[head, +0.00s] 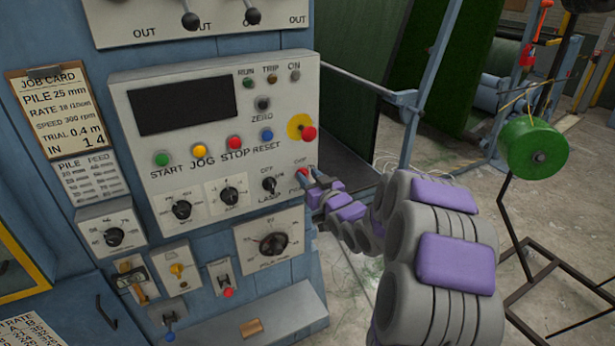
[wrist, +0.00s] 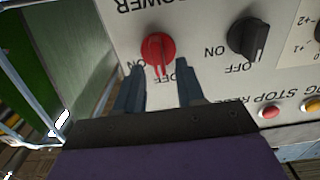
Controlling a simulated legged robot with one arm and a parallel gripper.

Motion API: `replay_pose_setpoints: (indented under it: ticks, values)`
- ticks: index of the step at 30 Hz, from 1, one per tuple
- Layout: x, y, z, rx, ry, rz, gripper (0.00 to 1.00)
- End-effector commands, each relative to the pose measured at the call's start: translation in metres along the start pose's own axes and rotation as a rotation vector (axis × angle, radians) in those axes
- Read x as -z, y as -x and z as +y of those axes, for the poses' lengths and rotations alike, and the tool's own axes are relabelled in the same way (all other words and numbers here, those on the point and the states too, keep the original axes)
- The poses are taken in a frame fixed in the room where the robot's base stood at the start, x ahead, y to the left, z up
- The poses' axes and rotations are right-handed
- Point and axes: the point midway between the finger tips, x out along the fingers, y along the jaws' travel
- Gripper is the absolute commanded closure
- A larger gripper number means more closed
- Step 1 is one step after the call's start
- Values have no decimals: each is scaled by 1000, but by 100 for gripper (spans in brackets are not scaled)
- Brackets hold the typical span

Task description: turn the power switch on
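The power switch is a red rotary knob, seen in the wrist view (wrist: 158,48) below the word POWER, which appears upside down there. Its ridge looks roughly vertical in that view, in line with the OFF label by the fingers. In the head view the red knob (head: 303,172) is at the lower right of the white control panel (head: 130,185), partly covered by my fingers. My gripper (head: 313,180) is at the knob. In the wrist view my gripper (wrist: 158,84) is open, with one finger either side of the knob's lower edge. I cannot tell whether they touch it.
A black lamp knob (wrist: 249,38) sits close beside the power knob. The emergency knob (head: 308,133) is just above my fingers. Start, jog, stop and reset buttons line the panel. A green reel (head: 537,148) stands to the right.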

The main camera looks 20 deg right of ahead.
Motion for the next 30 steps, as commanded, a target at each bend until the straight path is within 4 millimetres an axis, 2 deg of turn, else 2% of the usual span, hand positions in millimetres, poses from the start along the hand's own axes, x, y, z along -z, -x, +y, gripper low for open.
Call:
replay_pose_setpoints:
  ticks: [6, 14, 26, 30]
  values:
    - [0, -12, 0, -1, -1, 1, 62]
    - [0, -12, 1, -2, -1, 0, 62]
    - [0, -12, 1, -2, -1, 0, 99]
    - [0, -12, 1, -2, -1, 1, 100]
